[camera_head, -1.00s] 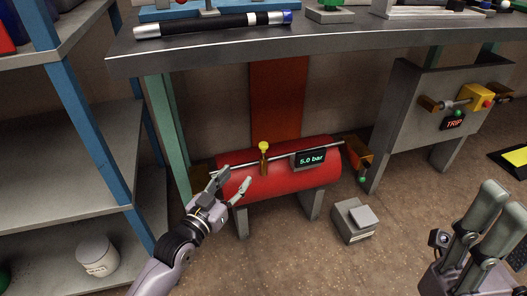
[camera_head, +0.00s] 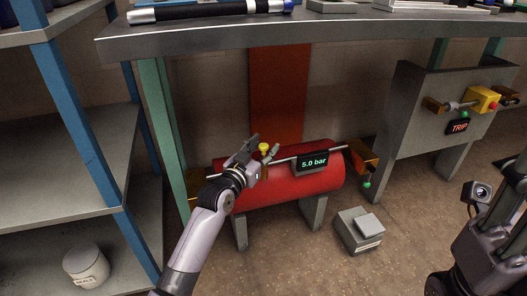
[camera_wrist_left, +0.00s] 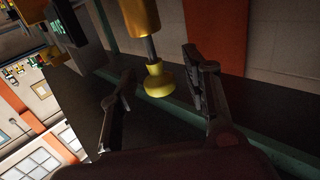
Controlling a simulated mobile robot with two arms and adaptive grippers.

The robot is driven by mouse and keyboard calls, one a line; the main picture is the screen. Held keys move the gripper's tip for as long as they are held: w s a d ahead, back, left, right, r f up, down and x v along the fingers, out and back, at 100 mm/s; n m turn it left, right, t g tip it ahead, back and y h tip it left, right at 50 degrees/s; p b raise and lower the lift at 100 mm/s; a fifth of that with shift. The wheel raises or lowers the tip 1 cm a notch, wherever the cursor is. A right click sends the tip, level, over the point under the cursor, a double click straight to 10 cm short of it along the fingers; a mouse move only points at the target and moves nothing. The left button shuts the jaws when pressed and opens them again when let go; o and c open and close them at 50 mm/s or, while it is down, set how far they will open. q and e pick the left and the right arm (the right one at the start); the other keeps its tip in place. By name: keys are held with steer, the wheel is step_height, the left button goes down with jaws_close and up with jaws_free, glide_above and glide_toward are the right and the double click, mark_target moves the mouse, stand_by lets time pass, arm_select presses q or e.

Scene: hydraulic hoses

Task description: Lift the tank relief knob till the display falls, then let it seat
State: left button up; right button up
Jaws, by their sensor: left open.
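The red tank (camera_head: 300,186) lies under the bench, with a display (camera_head: 313,162) on it reading 5.0 bar in green. The yellow relief knob (camera_head: 264,147) stands on top of the tank. My left gripper (camera_head: 266,144) is open at the knob. In the left wrist view, the yellow knob (camera_wrist_left: 157,81) shows between the two spread fingers, with a gap on each side, and its stem runs into the brass valve body (camera_wrist_left: 139,16). My right gripper (camera_head: 497,200) is at the right edge, partly cut off, and its jaws cannot be judged.
The bench top (camera_head: 330,29) overhangs the tank. A shelf unit (camera_head: 70,130) with a white jar (camera_head: 86,266) stands on the left. A grey box (camera_head: 359,231) sits on the floor right of the tank. A panel with a TRIP display (camera_head: 457,127) stands further right.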

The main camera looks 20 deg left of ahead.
arm_select(q)
steer(key=shift+w, duration=0.1)
steer(key=shift+c, duration=0.3)
jaws_close()
stand_by(0.6)
